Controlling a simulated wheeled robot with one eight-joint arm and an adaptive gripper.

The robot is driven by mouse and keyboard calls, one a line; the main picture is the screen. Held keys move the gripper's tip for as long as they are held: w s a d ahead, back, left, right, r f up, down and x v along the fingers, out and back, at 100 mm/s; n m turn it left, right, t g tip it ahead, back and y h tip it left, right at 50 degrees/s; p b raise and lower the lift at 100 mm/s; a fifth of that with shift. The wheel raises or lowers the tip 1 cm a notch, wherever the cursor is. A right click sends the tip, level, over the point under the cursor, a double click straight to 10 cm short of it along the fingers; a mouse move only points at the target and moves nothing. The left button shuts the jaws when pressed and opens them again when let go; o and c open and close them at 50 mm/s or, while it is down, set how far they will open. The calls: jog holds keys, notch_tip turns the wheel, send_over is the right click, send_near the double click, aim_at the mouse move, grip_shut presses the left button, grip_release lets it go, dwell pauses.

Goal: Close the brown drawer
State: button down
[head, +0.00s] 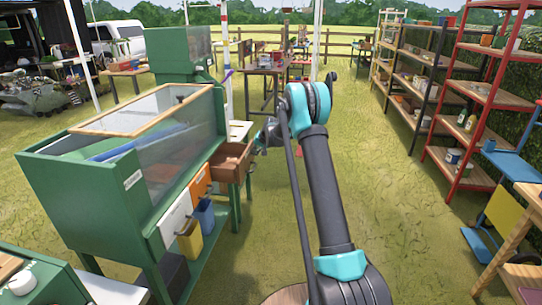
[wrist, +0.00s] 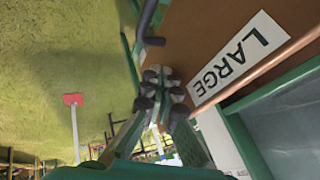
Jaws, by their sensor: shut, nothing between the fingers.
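The brown drawer (head: 228,163) sticks out, open, from the side of a green sorting cabinet (head: 115,205) in the head view. In the wrist view a brown drawer face (wrist: 205,40) carries a white label (wrist: 238,58) reading "LARGE" and has a dark handle (wrist: 150,30) at its left. My gripper (wrist: 163,90) is shut and empty, with its fingertips close against the brown face near the handle. I cannot tell whether they touch. In the head view my gripper (head: 260,142) is small and partly hidden by my arm, beside the drawer's outer end.
Below the cabinet's other drawer fronts, white (head: 175,218) and orange (head: 200,184), hang a yellow bin (head: 190,241) and a blue bin (head: 205,216). Red shelving (head: 478,100) stands at the right. Open grass (head: 390,200) lies between.

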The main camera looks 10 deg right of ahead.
send_over(229, 161)
dwell(0.5)
